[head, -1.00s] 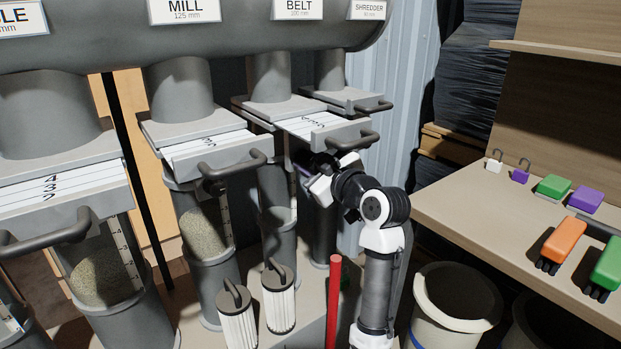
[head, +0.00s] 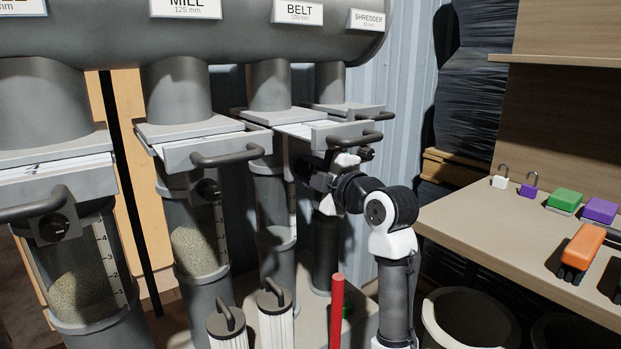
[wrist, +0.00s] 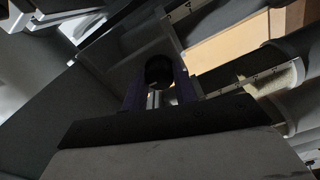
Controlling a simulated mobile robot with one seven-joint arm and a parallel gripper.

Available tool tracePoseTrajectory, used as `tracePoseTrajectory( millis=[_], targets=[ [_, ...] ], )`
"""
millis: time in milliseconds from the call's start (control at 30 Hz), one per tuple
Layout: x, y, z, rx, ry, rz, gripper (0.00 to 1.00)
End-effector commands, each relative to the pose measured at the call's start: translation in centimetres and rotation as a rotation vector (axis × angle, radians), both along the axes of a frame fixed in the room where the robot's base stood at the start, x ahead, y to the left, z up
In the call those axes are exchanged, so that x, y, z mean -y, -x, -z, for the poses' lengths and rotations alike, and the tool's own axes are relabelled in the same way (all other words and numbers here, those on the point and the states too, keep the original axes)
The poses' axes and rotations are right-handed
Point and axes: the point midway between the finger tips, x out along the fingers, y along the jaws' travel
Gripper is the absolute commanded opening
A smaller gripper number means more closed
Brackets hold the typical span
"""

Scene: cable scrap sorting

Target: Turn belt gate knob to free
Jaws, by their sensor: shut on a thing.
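The belt gate (head: 325,130) sits under the BELT label (head: 298,12), with a dark curved handle at its front. My gripper (head: 303,168) is just below this gate, beside the upper part of the belt pipe (head: 275,205). In the wrist view a dark round knob (wrist: 158,70) lies between the two purple fingers of my gripper (wrist: 158,88), which are shut on it. In the head view my arm and gripper hide the belt gate knob, so its turn cannot be read there.
The mill gate knob (head: 207,191) and another knob (head: 52,228) show on pipes to the left. The shredder gate (head: 348,110) is just behind. A red post (head: 337,310) and filter cartridges (head: 275,312) stand below. A workbench (head: 460,215) with tools is at the right.

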Motion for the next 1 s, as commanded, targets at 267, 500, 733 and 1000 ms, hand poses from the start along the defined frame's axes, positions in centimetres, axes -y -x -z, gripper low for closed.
tracePoseTrajectory(
  millis=[267,500,733,1000],
  targets=[
    [-0.07,-0.02,0.01,0.031,0.042,-0.001,0.05],
    [-0.07,-0.02,-0.03,0.034,0.046,-0.001,0.05],
    [-0.06,-0.02,-0.03,0.033,0.045,-0.001,0.37],
    [-0.03,0.0,-0.02,0.032,0.045,0.0,0.5]
  ],
)
